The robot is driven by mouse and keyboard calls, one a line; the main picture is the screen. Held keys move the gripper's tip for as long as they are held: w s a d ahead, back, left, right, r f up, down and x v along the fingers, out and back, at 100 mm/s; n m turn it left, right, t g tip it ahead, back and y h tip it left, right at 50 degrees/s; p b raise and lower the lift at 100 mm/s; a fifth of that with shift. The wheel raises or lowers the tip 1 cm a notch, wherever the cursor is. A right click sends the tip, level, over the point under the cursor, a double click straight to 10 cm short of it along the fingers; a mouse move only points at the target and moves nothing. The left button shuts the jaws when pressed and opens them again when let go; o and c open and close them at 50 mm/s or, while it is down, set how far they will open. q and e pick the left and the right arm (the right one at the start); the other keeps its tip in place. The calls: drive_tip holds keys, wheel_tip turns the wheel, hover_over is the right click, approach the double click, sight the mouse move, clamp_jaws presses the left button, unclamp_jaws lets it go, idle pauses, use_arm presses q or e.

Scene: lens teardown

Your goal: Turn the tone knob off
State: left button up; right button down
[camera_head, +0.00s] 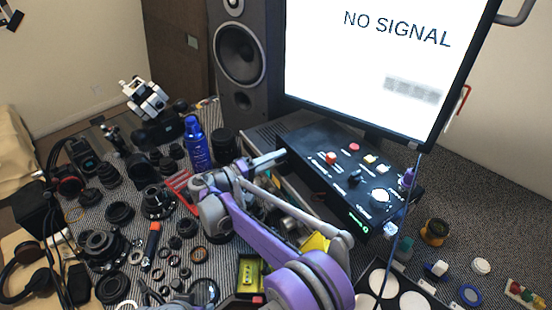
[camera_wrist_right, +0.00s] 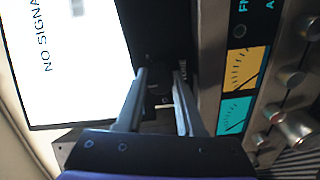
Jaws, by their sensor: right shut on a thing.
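My right gripper (camera_wrist_right: 160,76) reaches the left end of a black control box (camera_head: 310,135); it also shows in the head view (camera_head: 283,155). Its two fingers are closed on a small dark knob (camera_wrist_right: 160,88) on a black face, with a gap between them where the knob sits. The knob is mostly hidden by the fingers, and its pointer and setting cannot be read. A pale label beside the fingers is only partly legible. In the head view the fingers hide this spot.
A monitor (camera_head: 350,60) reading NO SIGNAL stands close behind the box. A silver receiver with orange and teal meters (camera_wrist_right: 240,75) and metal knobs lies beside the fingers. A speaker (camera_head: 240,55) stands behind. Lens parts and a blue bottle (camera_head: 196,148) crowd the table's left side.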

drive_tip(key=c, duration=0.5)
unclamp_jaws()
